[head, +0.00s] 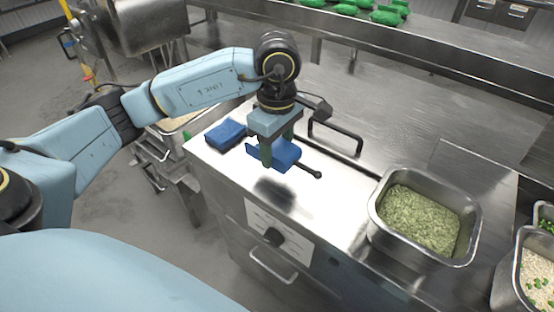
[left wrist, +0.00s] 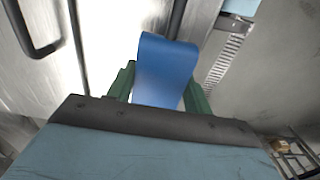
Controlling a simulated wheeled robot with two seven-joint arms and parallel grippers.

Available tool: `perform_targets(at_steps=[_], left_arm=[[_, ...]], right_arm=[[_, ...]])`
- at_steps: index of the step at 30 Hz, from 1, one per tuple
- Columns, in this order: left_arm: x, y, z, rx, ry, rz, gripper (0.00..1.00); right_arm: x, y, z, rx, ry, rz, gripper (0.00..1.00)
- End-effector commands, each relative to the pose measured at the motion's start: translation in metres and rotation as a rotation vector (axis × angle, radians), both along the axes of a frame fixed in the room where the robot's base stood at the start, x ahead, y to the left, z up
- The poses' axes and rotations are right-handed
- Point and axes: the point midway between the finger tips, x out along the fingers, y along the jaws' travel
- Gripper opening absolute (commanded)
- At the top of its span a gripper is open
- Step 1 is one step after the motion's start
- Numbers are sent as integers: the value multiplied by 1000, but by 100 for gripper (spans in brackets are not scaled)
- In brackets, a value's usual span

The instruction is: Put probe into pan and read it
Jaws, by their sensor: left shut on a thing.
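My left gripper (head: 267,158) is shut on a blue thing (head: 285,153), which looks like the probe, above the steel counter. A dark rod with a round end (head: 310,170) shows to its right; I cannot tell whether it is part of the held thing. In the left wrist view the blue thing (left wrist: 166,72) sits between the green fingers of my left gripper (left wrist: 160,88). The steel pan (head: 381,222), filled with green-flecked grain (head: 420,217), stands to the right, apart from the gripper. My right gripper is not in view.
Another blue object (head: 226,135) lies on the counter (head: 222,165) left of the gripper. A black bar handle (head: 336,135) stands behind the gripper. More food containers (head: 510,270) stand at the right edge. The counter between gripper and pan is mostly clear.

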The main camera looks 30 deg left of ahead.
Motion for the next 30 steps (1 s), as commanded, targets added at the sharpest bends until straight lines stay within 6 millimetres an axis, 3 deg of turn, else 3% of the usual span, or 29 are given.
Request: perform_targets(at_steps=[3,12,24,30], left_arm=[[0,0,24,0,-3,0,28],[0,0,60,0,-1,0,28],[0,0,99,-1,0,0,28],[0,0,103,0,0,1,28]], right_arm=[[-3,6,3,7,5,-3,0],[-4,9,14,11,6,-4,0],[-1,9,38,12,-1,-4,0],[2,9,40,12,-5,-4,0]])
